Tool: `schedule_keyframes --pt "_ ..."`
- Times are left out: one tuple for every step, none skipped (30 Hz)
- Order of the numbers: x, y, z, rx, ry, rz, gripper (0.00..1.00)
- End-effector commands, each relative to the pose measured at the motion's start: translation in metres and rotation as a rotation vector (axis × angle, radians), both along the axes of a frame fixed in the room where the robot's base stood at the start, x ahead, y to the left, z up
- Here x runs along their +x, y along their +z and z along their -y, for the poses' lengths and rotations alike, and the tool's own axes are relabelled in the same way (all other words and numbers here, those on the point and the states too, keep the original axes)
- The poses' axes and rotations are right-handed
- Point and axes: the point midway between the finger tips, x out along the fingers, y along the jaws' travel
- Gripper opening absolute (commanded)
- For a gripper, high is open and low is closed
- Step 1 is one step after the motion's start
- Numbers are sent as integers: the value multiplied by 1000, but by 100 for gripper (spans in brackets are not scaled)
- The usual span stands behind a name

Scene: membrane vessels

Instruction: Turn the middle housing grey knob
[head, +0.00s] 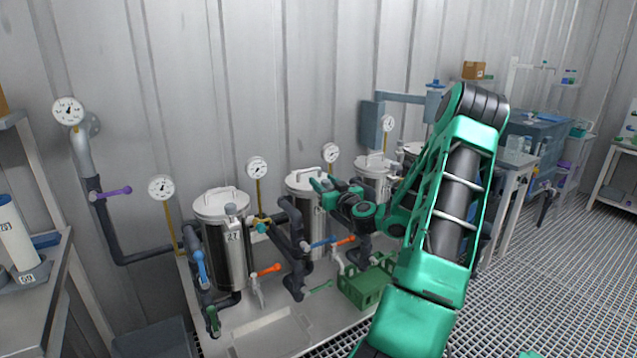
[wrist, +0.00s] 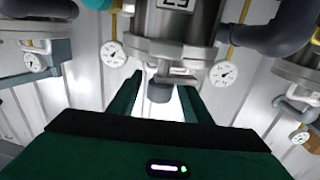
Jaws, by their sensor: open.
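The middle housing (head: 303,186) is a steel vessel with a pale lid and a handle on top, standing between two similar vessels. My gripper (head: 318,187) is in front of its upper part and hides some of it. In the wrist view the housing (wrist: 180,22) appears upside down, lid lowest, with a number label. A dark grey knob (wrist: 159,93) shows by the lid, between the open fingers of my gripper (wrist: 158,88). The fingers look apart from the knob, with light gaps on both sides. I cannot make out the knob in the head view.
The left housing (head: 222,240) stands beside pipes with blue and orange valve handles. Gauges (head: 257,168) rise behind the vessels. A green crate (head: 362,290) sits on the platform in front. A bench with a blue cabinet (head: 535,132) is at the right. The grated floor (head: 540,290) is clear.

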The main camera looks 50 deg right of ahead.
Motion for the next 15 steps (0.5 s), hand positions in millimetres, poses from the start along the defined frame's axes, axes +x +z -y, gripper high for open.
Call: schedule_keyframes --pt "7 0 1 -3 3 1 45" --pt "10 0 3 -1 3 1 45" --pt "13 0 4 -1 3 1 45" --pt "15 0 5 -1 2 0 45" --pt "17 0 6 -1 1 0 45" --pt "19 0 7 0 1 1 45" --pt "20 0 7 0 1 0 45" --pt "21 0 7 0 1 0 45" --pt "22 0 8 0 0 -1 45" --pt "22 -1 8 0 0 -1 45" --pt "22 -1 8 0 0 -1 45" --pt "22 -1 8 0 0 -1 45" --pt "22 -1 8 0 0 -1 45" --pt "22 -1 8 0 0 -1 45" --pt "22 -1 8 0 1 -1 45"
